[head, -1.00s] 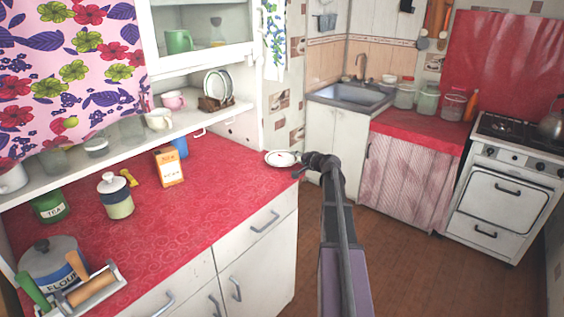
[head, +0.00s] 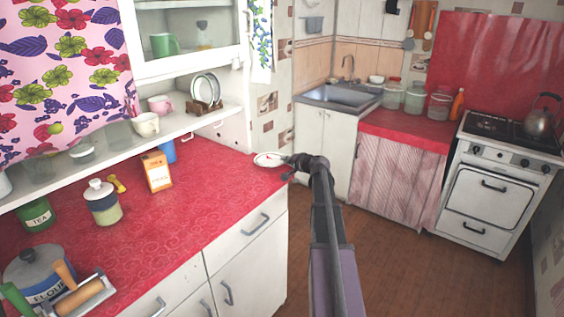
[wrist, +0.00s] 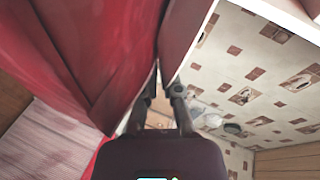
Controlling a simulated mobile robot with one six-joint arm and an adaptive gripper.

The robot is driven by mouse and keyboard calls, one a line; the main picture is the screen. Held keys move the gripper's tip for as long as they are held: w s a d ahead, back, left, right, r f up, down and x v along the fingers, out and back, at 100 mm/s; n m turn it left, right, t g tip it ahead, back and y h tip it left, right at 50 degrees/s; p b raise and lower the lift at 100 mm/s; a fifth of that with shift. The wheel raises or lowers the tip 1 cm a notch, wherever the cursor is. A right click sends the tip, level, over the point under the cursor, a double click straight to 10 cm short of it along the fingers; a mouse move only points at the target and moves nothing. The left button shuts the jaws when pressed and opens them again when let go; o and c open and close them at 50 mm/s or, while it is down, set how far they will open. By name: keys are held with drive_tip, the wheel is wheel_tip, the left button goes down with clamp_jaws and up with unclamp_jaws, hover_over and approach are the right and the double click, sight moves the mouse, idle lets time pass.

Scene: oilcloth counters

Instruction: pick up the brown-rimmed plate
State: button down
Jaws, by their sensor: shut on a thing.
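The brown-rimmed plate (head: 269,159) is a small pale dish with a thin darker rim. It is at the far right end of the red counter (head: 215,205) in the head view, roughly level. My gripper (head: 287,160) is at the plate's right edge and shut on it. I cannot tell whether the plate touches the counter. In the wrist view my gripper's fingers (wrist: 163,88) are close together, pointing away from the camera; the plate is not clearly visible there.
Plates stand in a rack (head: 207,107) on the shelf above. An orange carton (head: 157,172), a lidded jar (head: 103,202) and a green tea tin (head: 37,214) stand further left. A sink (head: 340,95) and stove (head: 497,180) are at the back right. The floor between is open.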

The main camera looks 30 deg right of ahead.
drive_tip(key=shift+r, duration=0.2)
wheel_tip(320, 180, up, 2)
drive_tip(key=shift+r+p, duration=0.1)
drive_tip(key=shift+p, duration=1.15)
drive_tip(key=shift+s+a+r+p, duration=0.2)
drive_tip(key=shift+s+r+p, duration=0.15)
drive_tip(key=shift+r+p, duration=0.3)
drive_tip(key=s+a, duration=0.3)
drive_tip(key=s, duration=0.3)
drive_tip(key=s+a+r+p, duration=0.1)
drive_tip(key=s+a, duration=0.3)
drive_tip(key=s, duration=0.3)
drive_tip(key=shift+s, duration=0.3)
